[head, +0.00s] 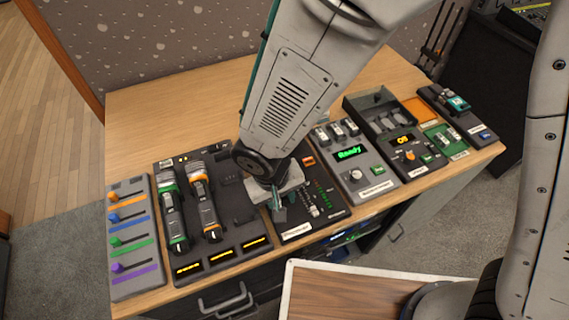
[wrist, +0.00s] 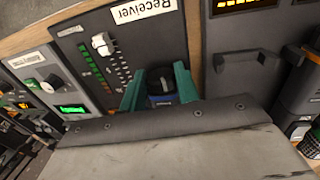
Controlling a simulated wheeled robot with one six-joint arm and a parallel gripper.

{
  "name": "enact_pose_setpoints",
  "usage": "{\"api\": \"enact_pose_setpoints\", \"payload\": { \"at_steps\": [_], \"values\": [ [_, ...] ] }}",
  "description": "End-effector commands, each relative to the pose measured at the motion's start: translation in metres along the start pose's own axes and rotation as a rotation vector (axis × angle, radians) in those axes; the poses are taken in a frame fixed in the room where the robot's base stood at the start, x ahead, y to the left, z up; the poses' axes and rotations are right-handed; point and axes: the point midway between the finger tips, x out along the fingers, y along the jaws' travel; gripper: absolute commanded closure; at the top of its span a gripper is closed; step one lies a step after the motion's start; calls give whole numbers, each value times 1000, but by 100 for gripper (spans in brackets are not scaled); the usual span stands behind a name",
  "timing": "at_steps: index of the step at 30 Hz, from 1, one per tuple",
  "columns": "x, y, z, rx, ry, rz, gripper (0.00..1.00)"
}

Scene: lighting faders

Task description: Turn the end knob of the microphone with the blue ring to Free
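My gripper (head: 277,203) is low over the receiver panel (head: 338,207), partly hidden behind my arm in the head view. In the wrist view its two teal fingers (wrist: 160,84) are apart, one on each side of a dark, knob-like piece (wrist: 161,80) with blue below it. I cannot tell whether they touch it, or whether it belongs to the blue-ringed microphone. No whole blue-ringed microphone shows. Two microphones, one green-ringed (head: 173,220) and one orange-ringed (head: 206,208), lie in the rack (head: 180,281). The rack's third bay (head: 232,195) looks empty.
A panel with coloured faders (head: 136,280) is at the left end of the desk. Right of the receiver are a panel reading "Ready" (head: 350,153), a panel with an orange display (head: 403,141) and more small devices. Bare wood (head: 130,130) shows behind at left.

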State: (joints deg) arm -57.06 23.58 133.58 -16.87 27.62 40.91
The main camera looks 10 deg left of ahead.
Motion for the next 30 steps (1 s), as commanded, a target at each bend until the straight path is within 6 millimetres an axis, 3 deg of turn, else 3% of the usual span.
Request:
{"api": "enact_pose_setpoints", "payload": {
  "at_steps": [9,18,19,21,30],
  "values": [
    [0,-3,0,-4,-1,127,91],
    [0,-3,0,1,1,137,91],
    [0,-3,0,1,1,137,63],
    [0,-3,0,0,1,136,46],
    [-2,-3,0,0,1,136,46]
  ]
}}
